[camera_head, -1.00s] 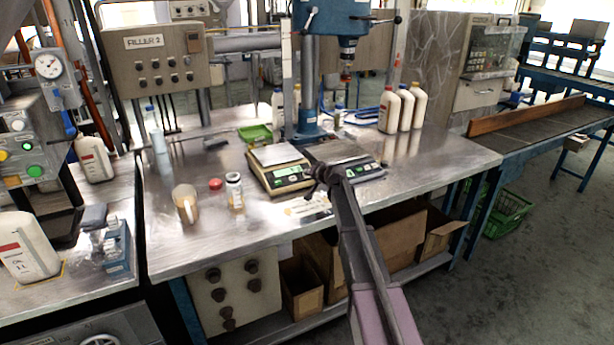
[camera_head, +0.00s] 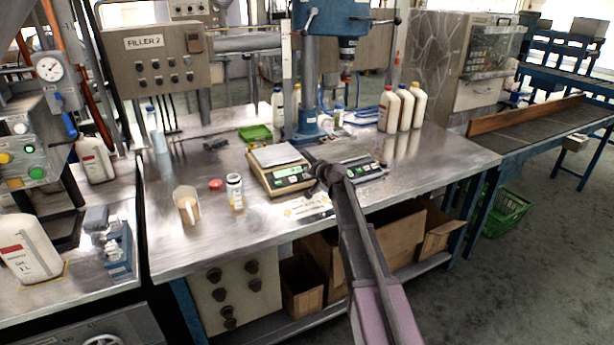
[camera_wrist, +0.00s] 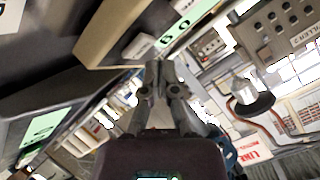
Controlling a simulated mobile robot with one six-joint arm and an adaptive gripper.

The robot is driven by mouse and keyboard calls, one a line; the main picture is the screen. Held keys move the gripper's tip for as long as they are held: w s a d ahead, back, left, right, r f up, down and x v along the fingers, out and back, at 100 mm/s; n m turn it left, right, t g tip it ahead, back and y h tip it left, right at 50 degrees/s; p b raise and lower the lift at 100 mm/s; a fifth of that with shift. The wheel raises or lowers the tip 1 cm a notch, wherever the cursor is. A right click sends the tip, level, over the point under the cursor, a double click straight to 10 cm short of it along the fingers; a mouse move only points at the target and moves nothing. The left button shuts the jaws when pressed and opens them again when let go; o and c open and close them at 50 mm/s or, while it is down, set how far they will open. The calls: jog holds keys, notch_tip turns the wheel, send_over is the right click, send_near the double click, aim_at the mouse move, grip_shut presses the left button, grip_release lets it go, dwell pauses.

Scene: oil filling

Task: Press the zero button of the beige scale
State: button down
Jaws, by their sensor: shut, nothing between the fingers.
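The beige scale (camera_head: 264,177) stands on the steel bench with a flat weighing plate, a lit green display and a button panel at its front. In the wrist view the beige scale (camera_wrist: 105,32) fills the upper left, with its green display and dark button marks near the fingertips. My gripper (camera_head: 322,171) is shut and empty, just right of the beige scale's front panel in the head view. The fingers (camera_wrist: 160,72) also show in the wrist view. I cannot tell whether they touch the panel. The zero button's label is not readable.
A dark scale (camera_head: 367,171) stands close on the right, partly behind my gripper. A blue drill-like stand (camera_head: 305,105) rises behind. A beaker (camera_head: 186,205), a small jar (camera_head: 235,192) and a red cap (camera_head: 216,184) stand left.

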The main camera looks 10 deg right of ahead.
jog(key=r+p, duration=0.1)
jog(key=s+r+p, duration=0.1)
jog(key=r+p, duration=0.2)
jog(key=shift+s+d+r+p, duration=0.25)
jog(key=shift+s+r+p, duration=0.1)
dwell(0.8)
jog(key=s+n+g+h+p, duration=0.2)
jog(key=s+g+p, duration=0.3)
jog(key=s, duration=1.7)
jog(key=s+f+n+g+h+p, duration=0.1)
jog(key=s+g+p, duration=0.4)
jog(key=s, duration=1.7)
jog(key=shift+s+n+g+h, duration=0.15)
jog(key=shift+n+g+h, duration=0.35)
jog(key=shift+g+h, duration=0.6)
